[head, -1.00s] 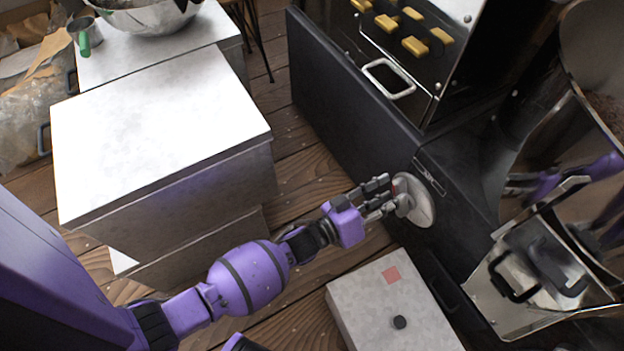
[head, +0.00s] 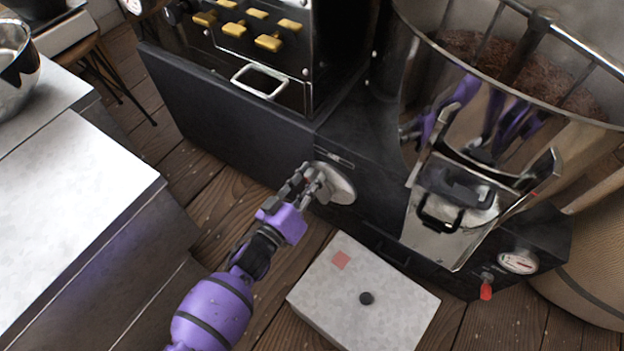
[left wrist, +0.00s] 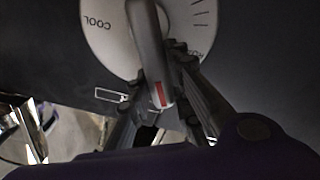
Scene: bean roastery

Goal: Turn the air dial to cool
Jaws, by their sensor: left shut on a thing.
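The air dial (head: 341,184) is a pale round plate on the front of the black roaster base. It also shows in the left wrist view (left wrist: 110,42), with COOL printed at its left and a partly hidden word at its right beside tick marks. Its grey bar handle (left wrist: 146,40) has a red mark at the near end, lying between the two words. My left gripper (head: 314,184) is shut on the handle; its fingers (left wrist: 165,85) lie on both sides of it in the left wrist view. My right gripper is not in view.
A pale box (head: 362,295) with a red square and black knob stands on the wooden floor below the dial. A pale cabinet (head: 70,190) stands at left. The chute (head: 450,215) and a gauge (head: 518,262) are at right.

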